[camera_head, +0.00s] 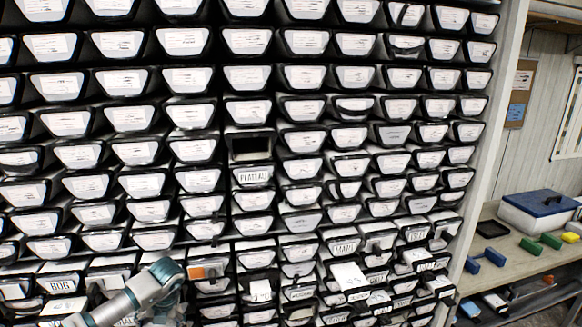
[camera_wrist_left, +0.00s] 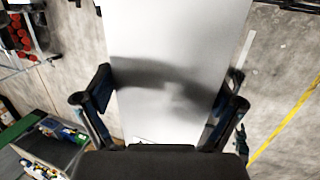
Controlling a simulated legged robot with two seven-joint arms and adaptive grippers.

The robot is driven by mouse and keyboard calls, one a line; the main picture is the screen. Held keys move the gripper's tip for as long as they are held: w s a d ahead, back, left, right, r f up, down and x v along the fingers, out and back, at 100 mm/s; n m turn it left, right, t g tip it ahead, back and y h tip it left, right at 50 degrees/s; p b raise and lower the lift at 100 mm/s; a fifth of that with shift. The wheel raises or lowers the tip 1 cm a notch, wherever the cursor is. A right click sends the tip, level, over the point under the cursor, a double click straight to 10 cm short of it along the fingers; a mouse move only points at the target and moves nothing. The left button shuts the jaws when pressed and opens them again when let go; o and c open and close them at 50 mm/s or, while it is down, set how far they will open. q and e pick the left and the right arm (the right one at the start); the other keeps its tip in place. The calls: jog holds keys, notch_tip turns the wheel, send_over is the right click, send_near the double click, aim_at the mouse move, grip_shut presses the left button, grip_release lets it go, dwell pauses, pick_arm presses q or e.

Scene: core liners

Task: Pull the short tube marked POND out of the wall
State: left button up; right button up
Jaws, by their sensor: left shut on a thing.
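In the left wrist view my left gripper (camera_wrist_left: 162,105) is shut on a broad, pale, smooth-faced piece (camera_wrist_left: 180,40), which looks like a white tube. Its two dark blue fingers press on either side, and it runs out of the top of the view. No marking can be read on it. In the head view my left arm comes in at the lower left in front of the wall of tubes (camera_head: 245,75); its fingers cannot be made out there. I cannot read POND on any label. My right gripper is not in view.
A dark empty slot (camera_head: 250,147) is above the tube marked PLATEAU (camera_head: 253,176). A tube marked BOG (camera_head: 61,284) is at the lower left. A white tube (camera_head: 350,278) sticks out at the lower middle. A bench (camera_head: 520,258) at right holds a blue-lidded box (camera_head: 541,208).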

pick_arm(q)
jog(key=shift+s+d+r+b, duration=0.1)
jog(key=shift+s+d+b, duration=0.4)
jog(key=shift+s, duration=1.45)
jog(key=shift+s+d+f+b, duration=0.1)
jog(key=shift+s+d+b, duration=0.4)
jog(key=shift+s, duration=1.4)
jog(key=shift+s+d+r+b, duration=0.1)
jog(key=shift+s+d+b, duration=0.35)
jog(key=shift+s, duration=1.5)
